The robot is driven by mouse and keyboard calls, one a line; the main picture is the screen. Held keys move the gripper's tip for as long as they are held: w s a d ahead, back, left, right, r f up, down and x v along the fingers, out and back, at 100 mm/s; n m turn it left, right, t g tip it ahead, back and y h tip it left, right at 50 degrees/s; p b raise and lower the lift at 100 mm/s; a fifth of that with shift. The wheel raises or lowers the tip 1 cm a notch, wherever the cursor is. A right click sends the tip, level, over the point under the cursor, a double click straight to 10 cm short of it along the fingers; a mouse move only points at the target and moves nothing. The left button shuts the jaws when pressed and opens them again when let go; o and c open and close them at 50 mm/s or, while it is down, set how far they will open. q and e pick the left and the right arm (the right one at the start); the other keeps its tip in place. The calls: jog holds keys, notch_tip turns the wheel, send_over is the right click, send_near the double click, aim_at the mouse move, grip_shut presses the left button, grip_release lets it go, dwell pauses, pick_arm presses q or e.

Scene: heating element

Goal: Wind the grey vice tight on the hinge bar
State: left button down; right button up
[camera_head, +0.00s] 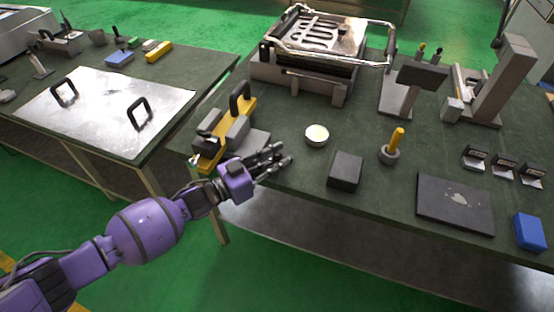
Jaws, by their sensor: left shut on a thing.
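A yellow bar with grey blocks and a black loop handle (238,98) stands at the left front corner of the right bench. I take its grey block (238,130) to be part of the grey vice, and the yellow bar (211,150) to be the hinge bar. My left gripper (277,157) is at the bench's front edge, just right of and in front of this assembly. It is shut on a part there, most likely of the vice; its dark fingers hide the contact. I cannot tell how tight the vice sits. My right gripper is not in view.
A heating unit with a metal frame (316,45) stands at the back. A round tin (317,135), a dark block (345,171) and a yellow-handled tool (394,146) stand right of my gripper. A dark plate (455,204) and a blue box (529,232) lie farther right.

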pick_arm(q)
jog(key=c, duration=1.6)
grip_release()
jog(key=shift+c, duration=0.2)
jog(key=shift+r, duration=0.1)
